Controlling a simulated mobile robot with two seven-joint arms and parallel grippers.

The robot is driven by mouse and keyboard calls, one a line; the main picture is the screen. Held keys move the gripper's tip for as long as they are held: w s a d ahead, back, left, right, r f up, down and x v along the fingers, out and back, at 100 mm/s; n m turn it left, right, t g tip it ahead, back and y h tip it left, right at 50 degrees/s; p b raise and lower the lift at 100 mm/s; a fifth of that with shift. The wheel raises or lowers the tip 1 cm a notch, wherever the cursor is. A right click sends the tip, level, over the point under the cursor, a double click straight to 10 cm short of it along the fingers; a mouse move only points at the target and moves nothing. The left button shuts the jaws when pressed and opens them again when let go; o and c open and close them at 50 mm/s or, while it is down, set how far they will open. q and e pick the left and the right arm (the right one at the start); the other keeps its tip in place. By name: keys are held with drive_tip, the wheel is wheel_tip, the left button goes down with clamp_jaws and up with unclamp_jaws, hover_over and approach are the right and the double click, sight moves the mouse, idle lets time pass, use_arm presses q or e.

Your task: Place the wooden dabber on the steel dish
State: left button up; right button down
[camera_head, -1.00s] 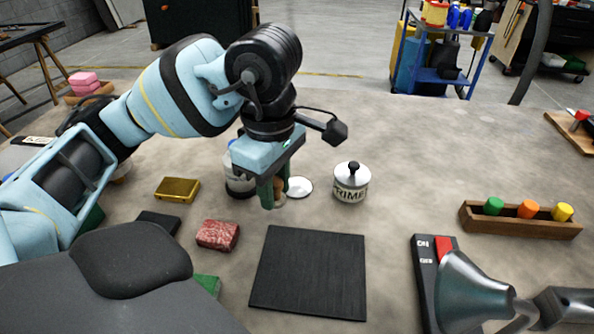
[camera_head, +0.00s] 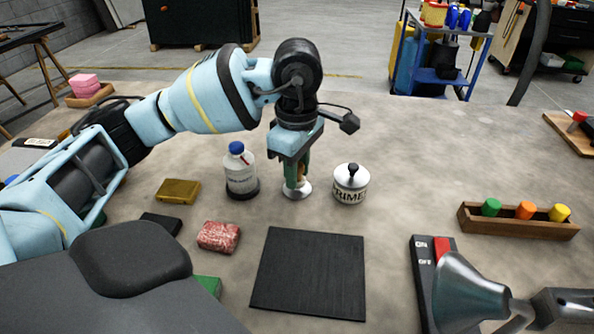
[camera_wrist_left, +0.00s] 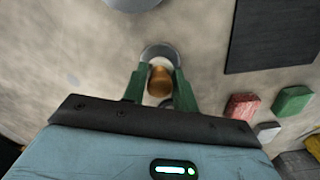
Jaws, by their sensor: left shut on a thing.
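My left gripper (camera_head: 297,178) is shut on the wooden dabber (camera_head: 300,174), which shows as a brown rounded knob between the green fingers. The dabber also shows in the left wrist view (camera_wrist_left: 159,82), between the fingertips (camera_wrist_left: 160,72). The steel dish (camera_head: 297,190) is a small round shiny dish directly below the fingers, and its rim shows beyond them in the left wrist view (camera_wrist_left: 160,50). The dabber is over the dish; I cannot tell whether its lower end touches it. My right gripper is not clearly in view.
A white bottle with a blue cap (camera_head: 240,172) stands close left of the dish, and a lidded PRIME pot (camera_head: 351,184) close right. A wooden rack (camera_head: 517,220) is at right.

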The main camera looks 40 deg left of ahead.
use_arm(q)
drive_tip(key=shift+f, duration=0.45)
drive_tip(key=shift+f, duration=0.1)
drive_tip(key=o, duration=0.9)
drive_tip(key=shift+c, duration=0.2)
drive_tip(key=shift+o, duration=0.5)
wheel_tip(320, 180, up, 12)
drive_tip(key=p, duration=0.2)
